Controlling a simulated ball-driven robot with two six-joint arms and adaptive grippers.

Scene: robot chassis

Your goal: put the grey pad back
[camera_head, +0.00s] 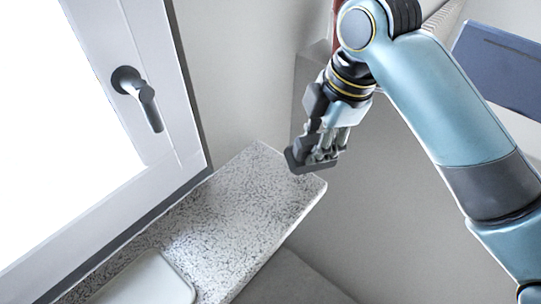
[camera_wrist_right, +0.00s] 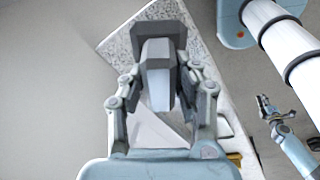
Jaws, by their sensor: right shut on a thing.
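My right gripper (camera_head: 312,158) is shut on the grey pad (camera_head: 298,163), a small dark grey piece at its fingertips. It holds the pad over the far right end of the speckled stone sill (camera_head: 235,205). In the right wrist view the pad (camera_wrist_right: 160,34) shows at the fingertips, with the sill behind and below it. The fingers hide part of the pad. My left gripper (camera_wrist_right: 272,110) shows small at the right of the right wrist view, away from the pad; its opening is too small to judge. It is not in the head view.
A window frame (camera_head: 180,110) with a dark handle (camera_head: 140,97) borders the sill on the left. A pale rounded object (camera_head: 148,282) lies on the near part of the sill. A dark blue panel (camera_head: 505,68) is at upper right. The sill's far end is bare.

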